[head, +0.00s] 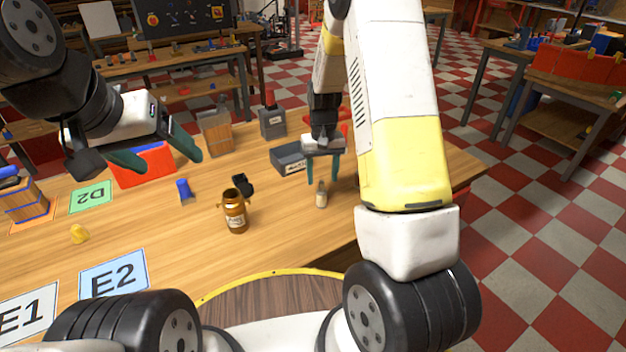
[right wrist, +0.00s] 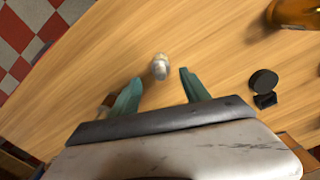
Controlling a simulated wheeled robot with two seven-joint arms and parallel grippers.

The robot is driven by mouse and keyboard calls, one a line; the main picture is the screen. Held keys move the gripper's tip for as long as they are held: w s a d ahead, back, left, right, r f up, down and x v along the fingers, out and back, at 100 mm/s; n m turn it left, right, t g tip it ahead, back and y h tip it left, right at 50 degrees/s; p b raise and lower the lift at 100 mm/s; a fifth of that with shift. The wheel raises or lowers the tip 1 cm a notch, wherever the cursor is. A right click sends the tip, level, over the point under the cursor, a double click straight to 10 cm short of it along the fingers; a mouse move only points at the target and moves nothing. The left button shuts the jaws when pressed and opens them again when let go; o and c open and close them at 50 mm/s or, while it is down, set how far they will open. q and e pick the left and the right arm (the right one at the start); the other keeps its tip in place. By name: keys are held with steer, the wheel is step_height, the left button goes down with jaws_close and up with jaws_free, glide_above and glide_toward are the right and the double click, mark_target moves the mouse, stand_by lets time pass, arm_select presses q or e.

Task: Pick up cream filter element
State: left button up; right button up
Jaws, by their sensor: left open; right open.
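The cream filter element (head: 321,195) stands on the wooden table, right of the brown jar. It looks like a small pale cylinder with a narrower top. My right gripper (head: 322,178) is open and points down just above and behind it, fingers apart. In the right wrist view the element (right wrist: 159,66) shows from above, just beyond the gap between the open green fingertips (right wrist: 160,80); nothing is between the fingers. My left gripper (head: 168,160) is open and empty, above the table at the left near the red bin.
The brown jar (head: 236,215) and a black part (head: 243,184) stand left of the element. A blue cylinder (head: 184,192), a yellow piece (head: 79,234) and the red bin (head: 142,168) are further left.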

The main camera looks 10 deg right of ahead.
mark_target(321, 190)
step_height(321, 190, down, 6)
steer(key=shift+s+a, duration=0.1)
steer(key=shift+a, duration=0.05)
jaws_close()
stand_by(0.3)
